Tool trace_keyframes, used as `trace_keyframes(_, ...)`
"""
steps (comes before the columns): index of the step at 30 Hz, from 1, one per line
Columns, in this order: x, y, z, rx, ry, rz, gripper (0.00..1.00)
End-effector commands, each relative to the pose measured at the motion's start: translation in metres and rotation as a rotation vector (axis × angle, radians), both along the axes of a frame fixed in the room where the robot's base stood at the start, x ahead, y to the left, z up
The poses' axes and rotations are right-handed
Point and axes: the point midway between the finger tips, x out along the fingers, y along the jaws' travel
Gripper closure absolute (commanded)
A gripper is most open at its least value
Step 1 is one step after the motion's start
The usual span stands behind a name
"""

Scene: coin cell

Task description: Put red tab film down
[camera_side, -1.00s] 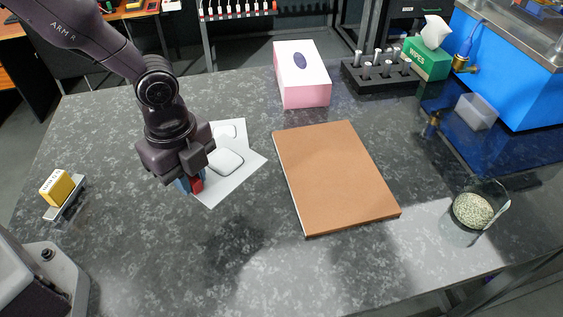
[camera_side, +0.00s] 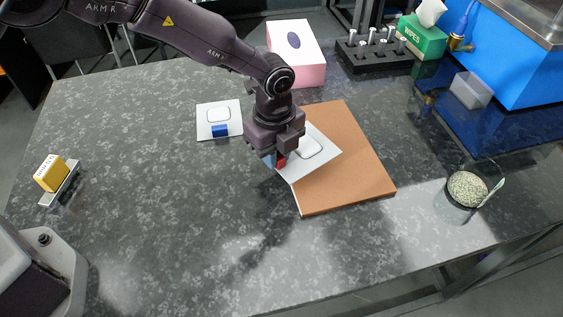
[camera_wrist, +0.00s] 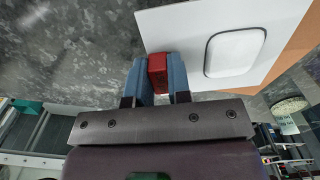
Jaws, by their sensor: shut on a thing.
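The red tab film is a white sheet (camera_side: 322,150) with a rounded square pouch outline and a red tab (camera_side: 281,160). My gripper (camera_side: 274,160) is shut on the red tab, with the sheet sticking out to the right over the brown board (camera_side: 345,190). In the wrist view the red tab (camera_wrist: 157,74) sits between the two blue fingers, and the white sheet (camera_wrist: 190,30) spreads out beyond them. I cannot tell whether the sheet touches the board. A second white sheet with a blue tab (camera_side: 220,130) lies flat on the table to the left.
A pink and white box (camera_side: 297,50) stands behind the board. A yellow block (camera_side: 52,174) on a small plate is at the far left. A glass dish of pale grains (camera_side: 467,189) is at the right.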

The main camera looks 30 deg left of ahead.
Motion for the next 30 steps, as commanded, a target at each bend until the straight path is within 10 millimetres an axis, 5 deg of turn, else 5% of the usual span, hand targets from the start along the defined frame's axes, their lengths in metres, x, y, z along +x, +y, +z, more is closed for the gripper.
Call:
trace_keyframes(14,0.011,-0.006,-0.044,0.001,0.002,0.0,1.0)
trace_keyframes(25,0.011,-0.006,-0.048,-0.001,-0.001,0.001,1.0)
trace_keyframes(26,0.011,-0.006,-0.048,-0.001,-0.001,0.001,0.8)
trace_keyframes(27,0.011,-0.006,-0.048,-0.002,-0.001,0.002,0.7)
trace_keyframes(30,0.011,-0.006,-0.048,-0.002,-0.001,0.002,0.56)
